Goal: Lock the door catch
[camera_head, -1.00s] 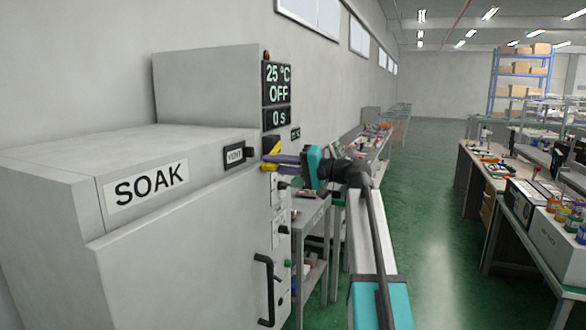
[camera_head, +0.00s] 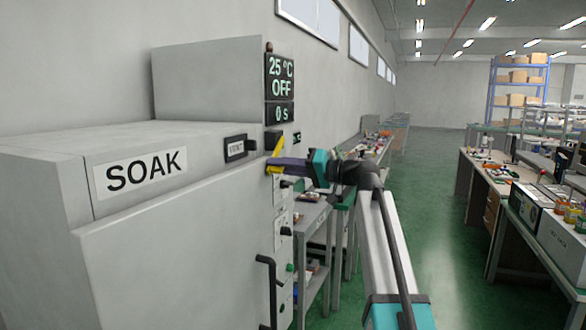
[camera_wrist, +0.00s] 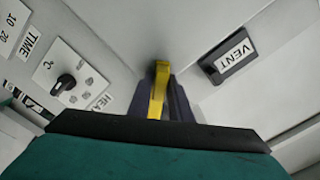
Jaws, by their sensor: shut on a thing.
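The door catch shows as a yellow handle (camera_head: 277,152) on the right front edge of the grey SOAK cabinet, just below the display. It looks tilted, its upper end leaning right. My gripper (camera_head: 283,165) reaches it from the right, its dark purple fingers at the handle's lower part. In the wrist view the yellow handle (camera_wrist: 158,90) stands between the two dark fingers of my gripper (camera_wrist: 162,100), which are shut on it. The fingers hide its sides, and I cannot see the catch's seat clearly. The cabinet door (camera_head: 190,250) looks flush in its frame.
A VENT switch (camera_head: 236,149) sits left of the handle, and it also shows in the wrist view (camera_wrist: 230,54). A black door handle (camera_head: 267,290) is lower down. A control panel with a knob (camera_wrist: 66,82) lies on the other side. Benches stand right, beyond a clear green floor.

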